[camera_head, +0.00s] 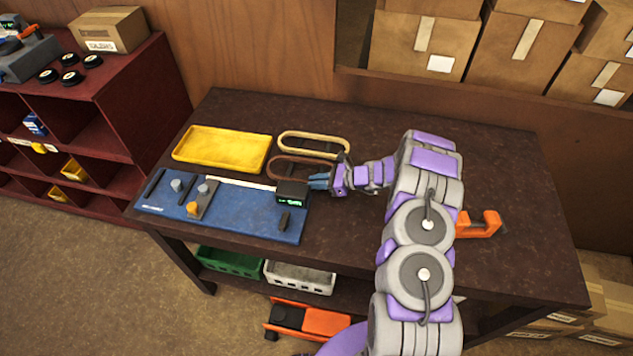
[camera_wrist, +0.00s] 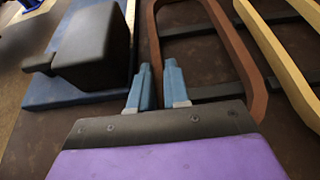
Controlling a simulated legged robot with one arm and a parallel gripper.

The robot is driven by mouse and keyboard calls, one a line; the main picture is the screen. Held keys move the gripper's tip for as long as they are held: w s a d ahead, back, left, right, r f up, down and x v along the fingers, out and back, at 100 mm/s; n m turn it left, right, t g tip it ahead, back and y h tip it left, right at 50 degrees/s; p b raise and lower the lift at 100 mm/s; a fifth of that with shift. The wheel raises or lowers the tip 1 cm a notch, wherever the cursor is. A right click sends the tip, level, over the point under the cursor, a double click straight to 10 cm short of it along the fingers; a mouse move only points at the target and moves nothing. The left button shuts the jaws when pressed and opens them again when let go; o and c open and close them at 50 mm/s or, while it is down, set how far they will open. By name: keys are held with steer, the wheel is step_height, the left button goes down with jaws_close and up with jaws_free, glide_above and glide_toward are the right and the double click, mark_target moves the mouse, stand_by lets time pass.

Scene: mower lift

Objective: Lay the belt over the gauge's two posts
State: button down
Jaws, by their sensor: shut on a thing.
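A brown belt (camera_head: 283,160), a long loop, lies on the dark table in front of a cream belt (camera_head: 313,135). My gripper (camera_head: 318,181) is at the brown belt's near side, low over the table. In the wrist view, my two blue fingers (camera_wrist: 159,85) are shut on one strand of the brown belt (camera_wrist: 238,55). The blue gauge board (camera_head: 245,208) lies to the left, with two grey posts, a left post (camera_head: 177,185) and a right post (camera_head: 204,188). The right post stands on a grey slide with an orange knob (camera_head: 192,208). No belt is on the posts.
A black readout box (camera_head: 292,192) with green digits stands on the gauge close to my gripper. A yellow tray (camera_head: 222,148) lies behind the gauge. An orange clamp-like tool (camera_head: 480,224) is right of my arm.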

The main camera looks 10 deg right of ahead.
steer(key=shift+f, duration=0.15)
steer(key=c, duration=1.1)
jaws_free()
